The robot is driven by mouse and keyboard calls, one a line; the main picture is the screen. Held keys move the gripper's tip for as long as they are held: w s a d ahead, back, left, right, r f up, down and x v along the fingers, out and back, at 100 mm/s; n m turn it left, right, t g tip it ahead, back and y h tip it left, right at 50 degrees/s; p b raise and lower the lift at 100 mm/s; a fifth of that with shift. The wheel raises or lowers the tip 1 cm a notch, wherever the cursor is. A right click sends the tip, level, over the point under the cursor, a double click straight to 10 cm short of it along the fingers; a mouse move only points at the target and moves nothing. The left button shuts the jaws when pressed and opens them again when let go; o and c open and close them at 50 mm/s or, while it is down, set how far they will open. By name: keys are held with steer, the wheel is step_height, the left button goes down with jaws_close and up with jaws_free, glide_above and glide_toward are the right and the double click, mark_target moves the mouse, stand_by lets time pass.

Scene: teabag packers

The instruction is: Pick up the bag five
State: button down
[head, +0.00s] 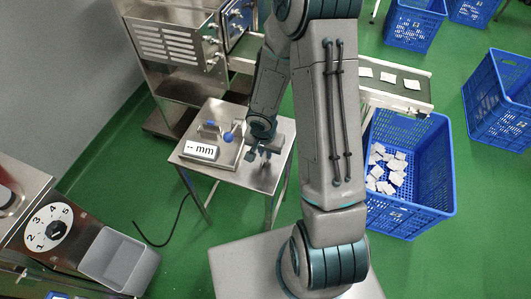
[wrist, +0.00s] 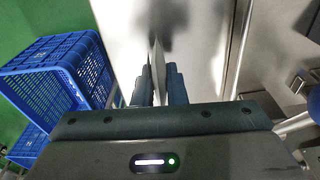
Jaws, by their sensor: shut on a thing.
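My gripper (head: 262,152) is low over the right part of a small steel table, beside a gauge with a blue knob. In the wrist view my gripper's two dark fingers (wrist: 159,88) are close together, with a thin pale bag (wrist: 157,58) seen edge-on between their tips. I take this to be bag five, though no number shows on it. In the head view the bag is too small or hidden to make out at the fingers.
The steel table (head: 232,180) carries the gauge (head: 202,150), its display reading "- mm". A blue crate (head: 425,190) with several white bags stands to the right, below a conveyor (head: 411,97) with bags on it. A numbered dial (head: 47,228) is at lower left.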

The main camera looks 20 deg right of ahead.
steer(key=r, duration=0.1)
steer(key=d+r, duration=0.1)
steer(key=r, duration=0.1)
steer(key=shift+s+r+p, duration=0.1)
steer(key=shift+s+p, duration=0.05)
steer(key=shift+p, duration=0.25)
steer(key=s+d+r+p, duration=0.3)
steer(key=s+d+r, duration=0.25)
steer(key=d, duration=0.35)
steer(key=w+a+n, duration=0.7)
steer(key=w+a, duration=0.3)
steer(key=w, duration=0.2)
steer(key=shift+f+y, duration=0.2)
steer(key=shift+y, duration=0.2)
